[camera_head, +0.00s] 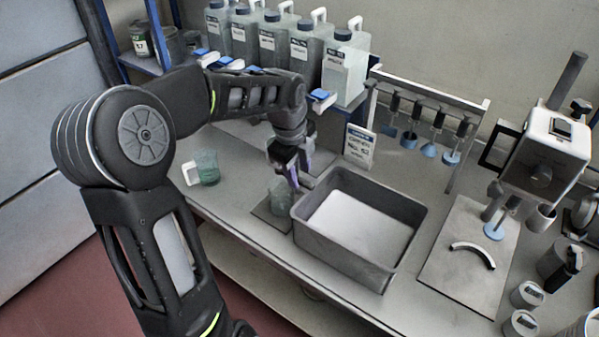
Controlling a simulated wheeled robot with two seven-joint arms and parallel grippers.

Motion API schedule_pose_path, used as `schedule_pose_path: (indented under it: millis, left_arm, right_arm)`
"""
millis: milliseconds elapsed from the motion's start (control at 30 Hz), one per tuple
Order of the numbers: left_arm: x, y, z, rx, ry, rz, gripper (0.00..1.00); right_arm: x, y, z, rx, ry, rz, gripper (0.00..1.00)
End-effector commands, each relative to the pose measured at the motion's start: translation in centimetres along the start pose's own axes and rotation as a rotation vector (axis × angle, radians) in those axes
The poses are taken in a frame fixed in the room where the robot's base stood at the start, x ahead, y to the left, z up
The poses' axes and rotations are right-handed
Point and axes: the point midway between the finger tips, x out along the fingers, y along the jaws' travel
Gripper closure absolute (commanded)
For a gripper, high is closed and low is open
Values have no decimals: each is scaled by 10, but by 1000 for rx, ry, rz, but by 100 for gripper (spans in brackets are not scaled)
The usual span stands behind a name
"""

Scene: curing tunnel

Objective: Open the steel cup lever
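I cannot tell for sure which part is the steel cup lever. A small steel cup (540,218) sits at the white-headed machine (548,150) on the right. My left gripper (298,178) points down near the grey bin's left rim, just above and beside a clear cup (280,196) on a dark mat. Its fingers look apart, with nothing visible between them. It is far from the steel cup. My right gripper is out of view.
A grey bin (340,258) with white contents fills the bench middle. A green-tinted mug (206,167) stands left. Large jugs (343,70) line the back, with blue taps (321,95) below. A rack (420,112) with hanging tools and a sign (358,146) stand behind the bin.

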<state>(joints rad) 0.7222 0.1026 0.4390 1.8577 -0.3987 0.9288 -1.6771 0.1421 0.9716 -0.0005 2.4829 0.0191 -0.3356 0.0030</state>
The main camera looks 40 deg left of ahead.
Motion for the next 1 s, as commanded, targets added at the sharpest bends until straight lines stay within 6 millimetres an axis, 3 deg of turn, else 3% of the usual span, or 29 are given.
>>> schedule_pose_path:
  millis: [200,467,933,1000]
  left_arm:
    - [18,0,0,0,-1,0,61]
    - [20,0,0,0,-1,-1,61]
    - [19,0,0,0,-1,-1,100]
    - [19,0,0,0,-1,-1,100]
  right_arm:
    - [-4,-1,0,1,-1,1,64]
    - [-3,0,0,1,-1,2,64]
    - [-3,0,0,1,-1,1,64]
    - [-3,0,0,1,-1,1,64]
